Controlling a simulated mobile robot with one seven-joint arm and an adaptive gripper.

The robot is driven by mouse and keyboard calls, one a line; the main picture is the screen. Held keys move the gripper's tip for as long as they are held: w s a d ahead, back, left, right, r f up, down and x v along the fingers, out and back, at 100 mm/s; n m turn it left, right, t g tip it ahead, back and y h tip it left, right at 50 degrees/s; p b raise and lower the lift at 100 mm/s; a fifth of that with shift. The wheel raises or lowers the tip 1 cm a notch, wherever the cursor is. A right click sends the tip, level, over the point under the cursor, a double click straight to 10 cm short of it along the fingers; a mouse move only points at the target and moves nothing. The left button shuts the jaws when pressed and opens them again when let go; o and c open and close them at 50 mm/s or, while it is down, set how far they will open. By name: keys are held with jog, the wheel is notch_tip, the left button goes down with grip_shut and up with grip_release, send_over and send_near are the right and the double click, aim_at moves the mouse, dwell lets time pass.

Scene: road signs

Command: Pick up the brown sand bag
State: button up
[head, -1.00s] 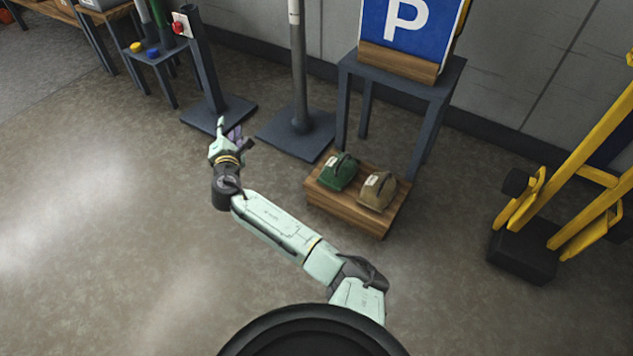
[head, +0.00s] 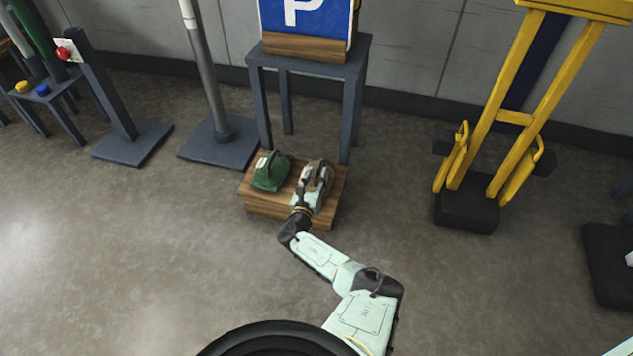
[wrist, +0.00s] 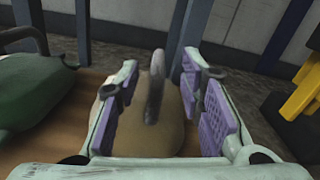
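The brown sand bag (wrist: 153,128) sits on a low wooden crate (head: 262,208), with its dark handle standing up. In the head view my gripper (head: 316,180) covers most of the bag. In the wrist view my gripper (wrist: 160,110) is open, with its purple-padded fingers on either side of the bag and its handle. A gap shows between the right pads and the handle. I cannot tell whether the fingers touch the bag's sides. A green sand bag (head: 270,171) stands on the same crate to the left; it also shows in the wrist view (wrist: 32,95).
A grey table (head: 360,70) with a blue parking sign (head: 305,10) stands behind the crate. A grey post on a base (head: 220,145) is at left. A yellow frame on a black base (head: 467,208) is at right. The floor between is clear.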

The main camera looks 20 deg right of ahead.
aim_at(316, 166)
jog(key=b+x, duration=0.2)
jog(key=x, duration=0.2)
jog(key=shift+w+d+f, duration=0.1)
jog(key=shift+w+f, duration=0.1)
jog(key=shift+w+d+r+b, duration=0.1)
jog(key=shift+w+d+b, duration=0.2)
jog(key=shift+w+b, duration=0.1)
jog(key=shift+c, duration=0.5)
grip_shut()
jog(key=shift+d+r, duration=0.1)
jog(key=shift+r, duration=0.05)
